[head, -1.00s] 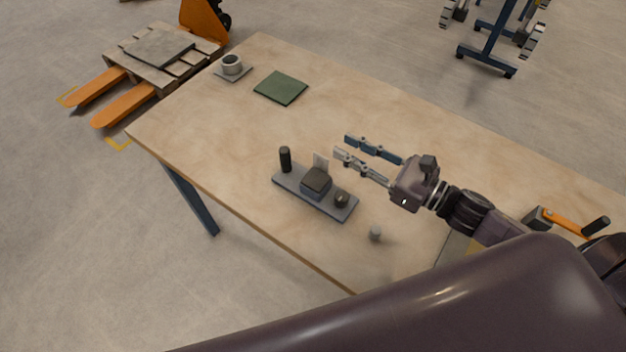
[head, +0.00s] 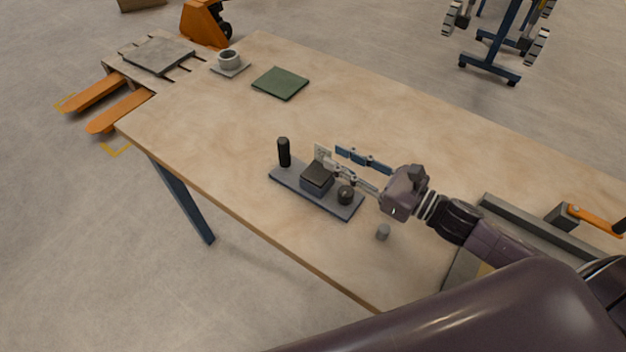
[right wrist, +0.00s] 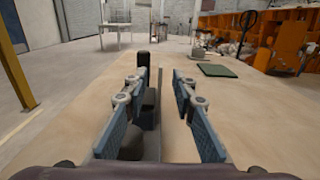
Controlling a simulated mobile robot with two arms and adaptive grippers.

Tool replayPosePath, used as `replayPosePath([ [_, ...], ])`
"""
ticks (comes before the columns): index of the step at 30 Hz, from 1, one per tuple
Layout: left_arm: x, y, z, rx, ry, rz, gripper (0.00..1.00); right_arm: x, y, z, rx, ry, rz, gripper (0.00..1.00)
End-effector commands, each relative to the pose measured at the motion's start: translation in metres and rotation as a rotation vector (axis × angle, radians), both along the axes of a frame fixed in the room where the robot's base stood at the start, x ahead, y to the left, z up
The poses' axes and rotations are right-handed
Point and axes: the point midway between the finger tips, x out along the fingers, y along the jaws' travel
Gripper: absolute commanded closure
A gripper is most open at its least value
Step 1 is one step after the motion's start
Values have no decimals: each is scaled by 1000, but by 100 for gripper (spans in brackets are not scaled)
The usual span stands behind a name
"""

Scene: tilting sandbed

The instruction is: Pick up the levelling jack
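What looks like the levelling jack is a slate-grey base plate (head: 287,180) on the table, bearing a black post (head: 284,151), a dark block (head: 317,178), a round black knob (head: 346,195) and a thin pale upright tab (head: 320,152). My right gripper (head: 337,158) is open at its far side, fingers pointing left. The near finger is beside the block and tab; the far finger is beyond them. In the right wrist view the open gripper (right wrist: 158,80) has a thin grey edge between its fingers, with the post (right wrist: 144,61) ahead. Contact is unclear. My left gripper is out of view.
A grey tray (head: 530,228) and an orange crank (head: 592,217) are at the right. A green pad (head: 281,83) and a cup (head: 229,60) lie farther back. The wooden table (head: 215,125) is otherwise clear.

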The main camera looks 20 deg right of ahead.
Motion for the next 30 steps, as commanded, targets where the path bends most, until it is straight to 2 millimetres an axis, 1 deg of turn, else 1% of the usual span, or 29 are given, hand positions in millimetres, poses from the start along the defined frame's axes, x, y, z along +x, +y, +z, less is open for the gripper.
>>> replayPosePath([
  [5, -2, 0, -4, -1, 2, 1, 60, 11, 8, 0, 0, -3, 2, 75],
  [12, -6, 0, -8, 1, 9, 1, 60, 34, 25, 1, 0, -2, 0, 75],
  [15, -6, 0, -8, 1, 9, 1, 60, 40, 30, 0, 1, -1, 0, 75],
  [24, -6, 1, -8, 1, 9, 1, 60, 42, 32, -1, 1, 2, 0, 75],
  [25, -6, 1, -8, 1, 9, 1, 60, 42, 32, -1, 0, 1, 0, 76],
  [26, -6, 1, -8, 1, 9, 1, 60, 41, 32, -1, 0, 1, 0, 80],
  [30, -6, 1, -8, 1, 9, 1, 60, 41, 32, -1, 0, 1, 0, 95],
])
